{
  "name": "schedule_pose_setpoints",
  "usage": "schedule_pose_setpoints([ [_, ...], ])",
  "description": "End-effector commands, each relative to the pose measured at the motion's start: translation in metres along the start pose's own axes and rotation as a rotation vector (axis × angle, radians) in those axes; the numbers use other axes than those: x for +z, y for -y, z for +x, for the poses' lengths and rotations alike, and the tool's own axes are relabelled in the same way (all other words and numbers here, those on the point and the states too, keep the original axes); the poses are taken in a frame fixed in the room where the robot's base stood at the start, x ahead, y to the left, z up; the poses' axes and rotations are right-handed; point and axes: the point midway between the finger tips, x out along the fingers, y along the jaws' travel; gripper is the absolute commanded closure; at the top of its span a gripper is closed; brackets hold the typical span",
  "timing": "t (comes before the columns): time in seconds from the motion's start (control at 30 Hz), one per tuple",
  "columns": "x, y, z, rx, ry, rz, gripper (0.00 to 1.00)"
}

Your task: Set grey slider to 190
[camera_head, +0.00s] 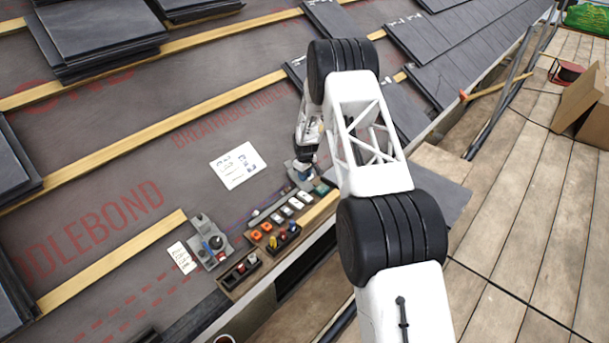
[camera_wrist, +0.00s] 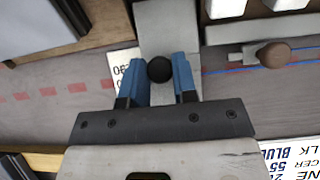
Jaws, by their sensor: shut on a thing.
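My gripper (camera_wrist: 163,68) has two blue fingers, closed on a dark round knob (camera_wrist: 160,70) over a light grey block (camera_wrist: 168,28). A small gap seems to show on the right side of the knob. In the head view, my gripper (camera_head: 305,152) is down at the grey block (camera_head: 299,172), at the far end of the control row; the arm partly hides it. To the right in the wrist view, a brown-grey knob (camera_wrist: 273,54) sits on a grey bar. I cannot tell which knob is the grey slider.
A row of switches and buttons (camera_head: 280,222) runs along the roof edge. A grey unit with a dark knob (camera_head: 211,243) stands further left. A written white card (camera_head: 238,165) lies on the membrane. Stacked slates (camera_head: 98,32) and wooden battens (camera_head: 150,85) lie behind.

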Motion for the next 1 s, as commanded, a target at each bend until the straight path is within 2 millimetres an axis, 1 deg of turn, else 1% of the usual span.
schedule_pose_setpoints([
  [0.03,0.005,0.000,0.004,-0.005,0.008,0.002,0.69],
  [0.17,0.004,0.000,0.003,-0.004,0.006,0.002,0.49],
  [0.2,0.004,0.000,0.003,-0.004,0.006,0.001,0.48],
  [0.47,0.003,0.000,0.002,-0.003,0.004,0.001,0.48],
  [0.63,0.002,0.000,-0.003,-0.002,0.003,0.001,0.48],
  [0.87,0.002,0.000,-0.021,-0.002,0.003,0.001,0.48],
  [1.0,0.002,0.000,-0.037,-0.002,0.003,0.001,0.48],
])
